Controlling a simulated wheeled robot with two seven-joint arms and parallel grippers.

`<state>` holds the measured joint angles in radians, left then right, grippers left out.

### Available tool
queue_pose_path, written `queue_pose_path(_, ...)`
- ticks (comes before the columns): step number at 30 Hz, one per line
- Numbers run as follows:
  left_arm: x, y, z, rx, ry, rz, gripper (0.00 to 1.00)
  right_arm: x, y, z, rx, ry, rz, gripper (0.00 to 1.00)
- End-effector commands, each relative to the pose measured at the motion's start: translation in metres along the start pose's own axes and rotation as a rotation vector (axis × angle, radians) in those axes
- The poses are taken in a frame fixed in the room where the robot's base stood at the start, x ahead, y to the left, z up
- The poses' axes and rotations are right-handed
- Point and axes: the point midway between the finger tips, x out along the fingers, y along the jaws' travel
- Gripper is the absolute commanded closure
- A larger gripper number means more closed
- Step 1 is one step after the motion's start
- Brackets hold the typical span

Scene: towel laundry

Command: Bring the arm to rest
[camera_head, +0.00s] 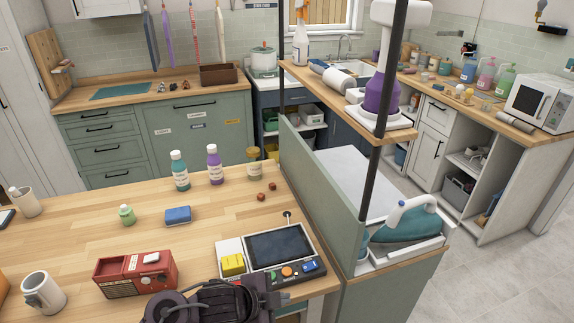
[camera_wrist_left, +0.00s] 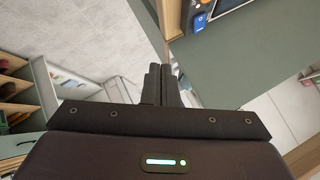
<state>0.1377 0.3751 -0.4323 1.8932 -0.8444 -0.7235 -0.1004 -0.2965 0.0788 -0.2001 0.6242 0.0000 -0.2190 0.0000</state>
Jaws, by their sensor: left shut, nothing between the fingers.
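My left arm and its dark left gripper (camera_head: 284,298) show at the bottom of the head view, in front of the control panel with a screen (camera_head: 277,247). The gripper points to the right, near the table's right end. In the left wrist view the two black fingers of the left gripper (camera_wrist_left: 161,70) lie together, shut, with nothing between them. Part of the panel (camera_wrist_left: 203,18) shows at the top of that view. My right gripper is in neither view. I see no towel.
Open floor (camera_head: 480,285) lies at the far right.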

Motion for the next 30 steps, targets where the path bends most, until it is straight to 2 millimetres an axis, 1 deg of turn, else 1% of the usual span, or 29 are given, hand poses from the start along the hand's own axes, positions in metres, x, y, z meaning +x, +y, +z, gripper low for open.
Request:
queue_pose_path(2, -0.007, 0.002, 0.002, -0.083, -0.036, -0.039, 1.0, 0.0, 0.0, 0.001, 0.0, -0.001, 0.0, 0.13)
queue_pose_path(5, -0.02, 0.002, 0.01, -0.211, -0.101, -0.094, 1.0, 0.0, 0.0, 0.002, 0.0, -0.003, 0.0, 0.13)
queue_pose_path(8, -0.039, 0.007, 0.025, -0.37, -0.183, -0.144, 1.0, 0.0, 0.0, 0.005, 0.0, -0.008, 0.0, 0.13)
queue_pose_path(10, -0.056, 0.013, 0.038, -0.498, -0.248, -0.175, 1.0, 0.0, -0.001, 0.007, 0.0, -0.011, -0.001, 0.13)
queue_pose_path(15, -0.098, 0.038, 0.069, -0.782, -0.399, -0.213, 1.0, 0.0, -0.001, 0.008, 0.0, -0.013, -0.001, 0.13)
queue_pose_path(18, -0.12, 0.055, 0.083, -0.924, -0.473, -0.219, 1.0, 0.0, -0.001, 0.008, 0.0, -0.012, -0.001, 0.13)
queue_pose_path(21, -0.14, 0.072, 0.094, -1.051, -0.541, -0.218, 1.0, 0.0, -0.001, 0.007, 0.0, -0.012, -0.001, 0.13)
queue_pose_path(27, -0.177, 0.106, 0.107, -1.267, -0.654, -0.206, 1.0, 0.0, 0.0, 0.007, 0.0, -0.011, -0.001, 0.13)
queue_pose_path(29, -0.188, 0.116, 0.11, -1.328, -0.684, -0.2, 1.0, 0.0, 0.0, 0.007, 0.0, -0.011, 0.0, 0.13)
queue_pose_path(30, -0.174, 0.119, 0.118, -1.32, -0.685, -0.197, 1.0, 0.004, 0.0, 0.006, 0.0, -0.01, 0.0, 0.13)
